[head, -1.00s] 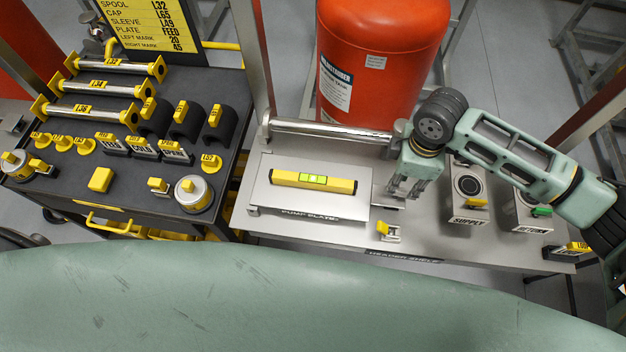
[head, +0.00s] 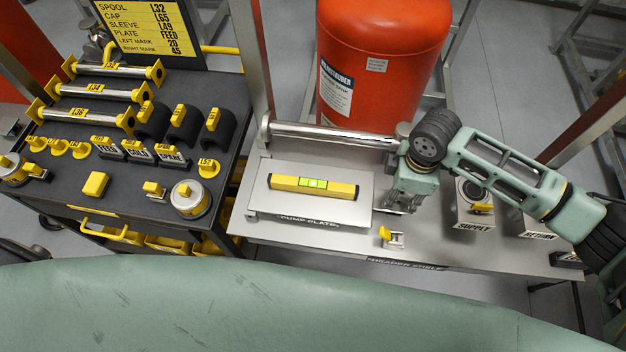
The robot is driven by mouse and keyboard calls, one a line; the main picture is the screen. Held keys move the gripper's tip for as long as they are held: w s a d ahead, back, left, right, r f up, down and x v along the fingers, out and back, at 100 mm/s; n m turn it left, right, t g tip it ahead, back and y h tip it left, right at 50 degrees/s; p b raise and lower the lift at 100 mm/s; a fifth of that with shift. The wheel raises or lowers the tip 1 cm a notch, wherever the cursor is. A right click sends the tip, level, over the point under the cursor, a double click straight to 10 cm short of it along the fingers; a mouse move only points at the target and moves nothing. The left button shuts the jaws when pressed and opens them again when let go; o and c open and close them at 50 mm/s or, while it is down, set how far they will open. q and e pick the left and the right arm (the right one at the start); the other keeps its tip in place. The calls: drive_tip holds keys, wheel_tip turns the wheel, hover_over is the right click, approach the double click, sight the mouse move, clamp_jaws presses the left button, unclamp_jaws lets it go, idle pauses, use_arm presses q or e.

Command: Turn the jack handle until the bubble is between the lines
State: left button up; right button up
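A yellow spirit level (head: 340,189) lies on the grey pump plate (head: 290,204), which sits on the header shelf. Its bright green vial (head: 314,184) shows near the middle; the bubble's exact place between the lines is too small to read. My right gripper (head: 398,206) points down just beyond the plate's right edge, low over the shelf. Its fingers are small and partly hidden, so I cannot tell whether they are open or hold anything. No jack handle shows clearly; it may be hidden by the gripper. My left gripper is out of view.
A red tank (head: 380,65) stands behind the shelf (head: 350,247). A small bracket with a yellow tab (head: 385,235) is in front of my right gripper. The supply block (head: 475,210) stands to its right. A dark cart (head: 130,178) with labelled parts is at left.

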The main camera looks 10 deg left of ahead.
clamp_jaws()
drive_tip(key=shift+r+n+p, duration=0.15)
drive_tip(key=shift+n+p, duration=0.35)
drive_tip(key=shift+n, duration=1.2)
drive_tip(key=shift+c, duration=2)
unclamp_jaws()
drive_tip(key=shift+n, duration=0.3)
drive_tip(key=o, duration=0.4)
